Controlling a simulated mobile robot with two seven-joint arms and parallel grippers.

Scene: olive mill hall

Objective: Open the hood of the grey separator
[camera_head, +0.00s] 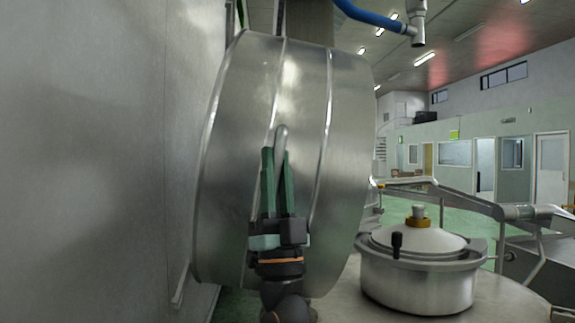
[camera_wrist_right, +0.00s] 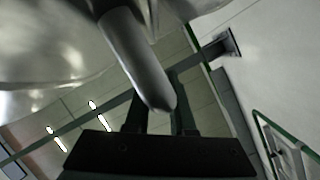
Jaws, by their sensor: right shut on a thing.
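The separator's hood (camera_head: 240,120) is a large, shiny grey metal shell with raised bands. It stands tilted up high in the head view, next to the left wall. A slim grey handle (camera_head: 282,133) sticks out from it; it also shows in the right wrist view (camera_wrist_right: 133,58). My right gripper (camera_head: 276,158) has its green fingers closed around this handle, in front of the shell. In the right wrist view its dark fingers (camera_wrist_right: 160,108) are at the handle's rounded end. The hood's lower edge is partly hidden by my right gripper. My left gripper is not in view.
A plain grey wall (camera_head: 90,160) fills the left side. A round lidded metal vessel (camera_head: 420,285) with a black knob and brass fitting stands at lower right on a pale surface (camera_head: 365,308). A blue hose (camera_head: 370,18) hangs above. Metal conveyors (camera_head: 475,203) stand behind.

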